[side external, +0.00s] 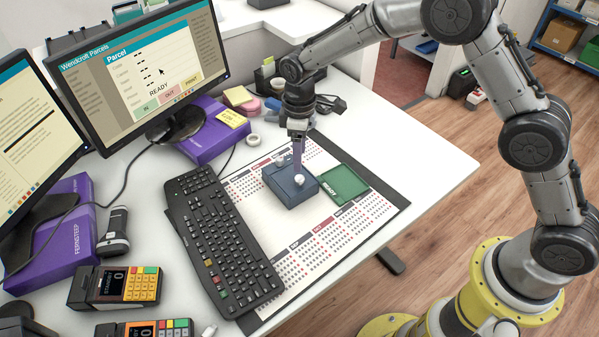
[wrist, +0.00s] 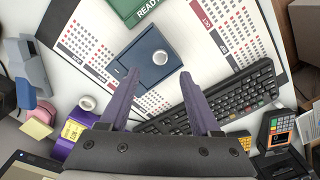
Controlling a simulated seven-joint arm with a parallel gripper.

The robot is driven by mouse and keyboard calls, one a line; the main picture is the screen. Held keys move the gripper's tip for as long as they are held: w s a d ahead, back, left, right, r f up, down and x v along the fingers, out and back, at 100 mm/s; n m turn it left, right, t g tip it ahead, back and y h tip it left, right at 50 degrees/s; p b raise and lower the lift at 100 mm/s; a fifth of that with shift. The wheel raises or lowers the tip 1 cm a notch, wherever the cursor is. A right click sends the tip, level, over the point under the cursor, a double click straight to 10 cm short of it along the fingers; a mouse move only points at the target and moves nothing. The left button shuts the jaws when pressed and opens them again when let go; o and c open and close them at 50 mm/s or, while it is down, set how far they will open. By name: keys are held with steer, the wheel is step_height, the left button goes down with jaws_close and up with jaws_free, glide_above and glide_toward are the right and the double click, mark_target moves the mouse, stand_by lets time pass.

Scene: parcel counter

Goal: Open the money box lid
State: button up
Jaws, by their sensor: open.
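The money box (side external: 290,184) is a small dark blue box on the calendar desk mat. Its lid looks closed, and a round pale knob (side external: 299,180) sits on it. In the wrist view the box (wrist: 135,70) lies just beyond my fingertips, with the knob (wrist: 160,57) towards its right side. My gripper (side external: 299,160) points down over the far side of the box. In the wrist view my gripper's purple fingers (wrist: 158,78) are spread apart with nothing between them. I cannot tell whether a fingertip touches the box.
A green tray marked READY (side external: 344,184) lies right beside the box. A black keyboard (side external: 222,240) is on its left. Card terminals (side external: 116,287), monitors (side external: 140,65), a tape roll (side external: 253,140) and purple boxes stand around. The mat's (side external: 300,246) front part is clear.

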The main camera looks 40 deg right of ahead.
mark_target(300, 178)
step_height(300, 178, down, 7)
steer(key=shift+f, duration=0.15)
stand_by(0.4)
jaws_close()
stand_by(1.2)
